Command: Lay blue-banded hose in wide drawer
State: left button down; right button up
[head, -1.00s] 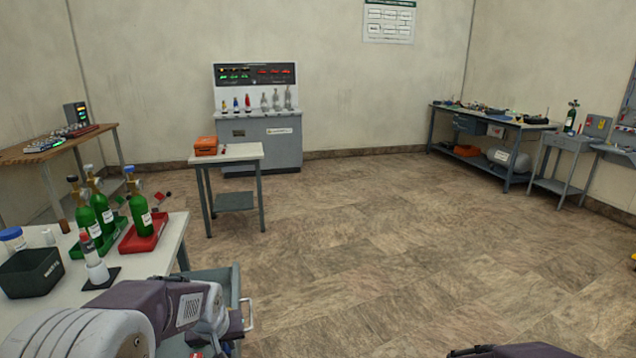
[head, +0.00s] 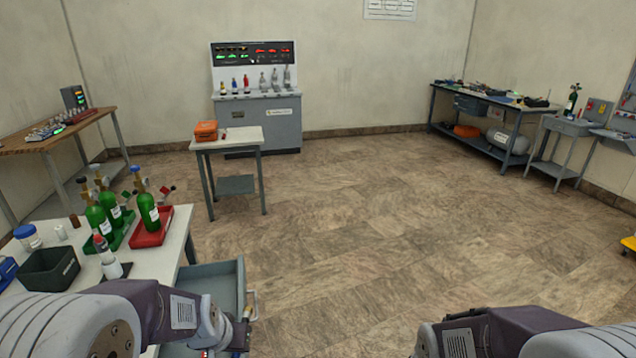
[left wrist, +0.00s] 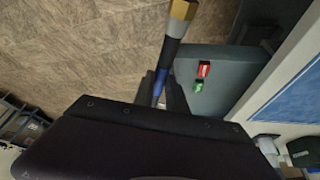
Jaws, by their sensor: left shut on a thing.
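The blue-banded hose (left wrist: 172,48) shows in the left wrist view as a dark length with a brass end and a blue part near the jaws. A grey surface (left wrist: 222,62), seemingly the drawer, lies beside the hose in the wrist view. My right gripper is out of view.
The white bench (head: 180,230) holds green cylinders (head: 148,212), a red tray (head: 152,238) and a black bin (head: 48,272). Small red (left wrist: 204,70) and green (left wrist: 198,87) pieces lie on the grey surface.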

pick_arm(q)
jog(key=r+p, duration=0.2)
jog(key=r, duration=0.1)
jog(key=r+p, duration=0.1)
jog(key=shift+w+r, duration=0.2)
jog(key=shift+w, duration=0.1)
jog(key=shift+f, duration=0.1)
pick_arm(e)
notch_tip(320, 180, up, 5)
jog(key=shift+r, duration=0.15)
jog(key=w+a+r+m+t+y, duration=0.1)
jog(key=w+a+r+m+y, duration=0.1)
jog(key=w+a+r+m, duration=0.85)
pick_arm(q)
jog(key=s+d+m+g+h, duration=0.1)
jog(key=s+d+m+h, duration=0.1)
jog(key=d+m, duration=0.6)
jog(key=d, duration=0.5)
jog(key=shift+s+d+h, duration=0.25)
jog(key=shift+d+h, duration=0.05)
jog(key=shift+h, duration=0.1)
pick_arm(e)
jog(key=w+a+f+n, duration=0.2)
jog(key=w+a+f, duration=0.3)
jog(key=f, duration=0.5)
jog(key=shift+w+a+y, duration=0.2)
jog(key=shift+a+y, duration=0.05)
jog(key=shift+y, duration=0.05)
